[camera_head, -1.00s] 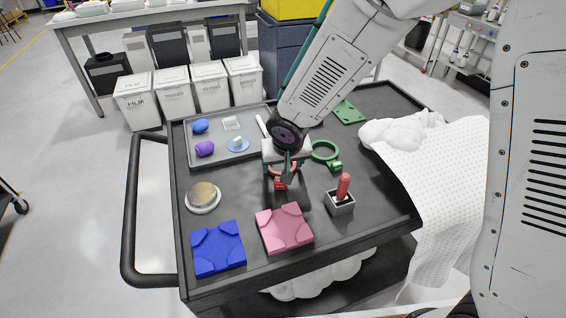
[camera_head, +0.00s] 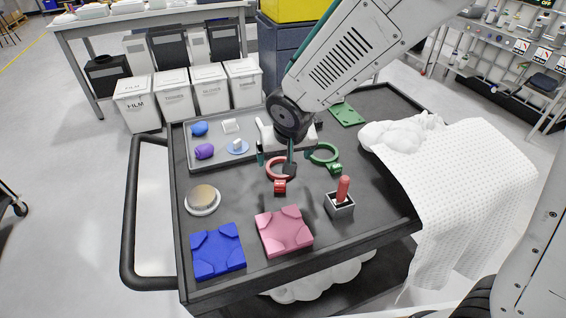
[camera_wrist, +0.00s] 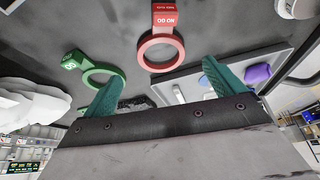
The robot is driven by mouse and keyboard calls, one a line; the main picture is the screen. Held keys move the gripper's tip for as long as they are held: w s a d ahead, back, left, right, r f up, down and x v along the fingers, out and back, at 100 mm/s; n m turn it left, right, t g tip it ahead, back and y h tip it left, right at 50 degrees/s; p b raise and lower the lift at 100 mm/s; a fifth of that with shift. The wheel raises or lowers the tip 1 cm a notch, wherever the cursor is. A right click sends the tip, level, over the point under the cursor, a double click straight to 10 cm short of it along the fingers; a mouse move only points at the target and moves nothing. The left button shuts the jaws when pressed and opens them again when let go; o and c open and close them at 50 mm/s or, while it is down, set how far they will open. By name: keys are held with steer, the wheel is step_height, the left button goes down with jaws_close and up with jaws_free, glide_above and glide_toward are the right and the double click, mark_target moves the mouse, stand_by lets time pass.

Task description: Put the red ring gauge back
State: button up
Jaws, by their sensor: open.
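The red ring gauge (camera_head: 269,172) lies flat on the dark cart top, its tag pointing toward the front. It also shows in the wrist view (camera_wrist: 141,53), with "NO GO" on the tag. My gripper (camera_head: 285,156) is open and empty, above and behind the ring; part of it covers some of the ring in the head view. In the wrist view the ring lies beyond the two teal fingertips (camera_wrist: 157,75), apart from them. A green ring gauge (camera_head: 337,158) lies just right of the red one. A pink block (camera_head: 285,230) with a shaped top sits in front.
A blue block (camera_head: 217,250) sits front left, beside a round dish (camera_head: 203,199). A grey tray (camera_head: 205,166) holds small items. A square holder (camera_head: 340,205) with a red handle stands front right. A white cloth (camera_head: 465,165) drapes over the right edge.

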steer(key=s+d+r+m+g+h, duration=0.1)
steer(key=s+d+r, duration=0.9)
steer(key=d+r, duration=0.4)
steer(key=s+d+g, duration=0.1)
steer(key=s+d, duration=0.3)
steer(key=s, duration=0.3)
steer(key=s+d+r+g, duration=0.1)
steer(key=s+d, duration=0.3)
steer(key=s, duration=0.4)
steer(key=shift+s+r+m, duration=0.15)
steer(key=shift+r+m, duration=0.1)
steer(key=shift+m, duration=0.05)
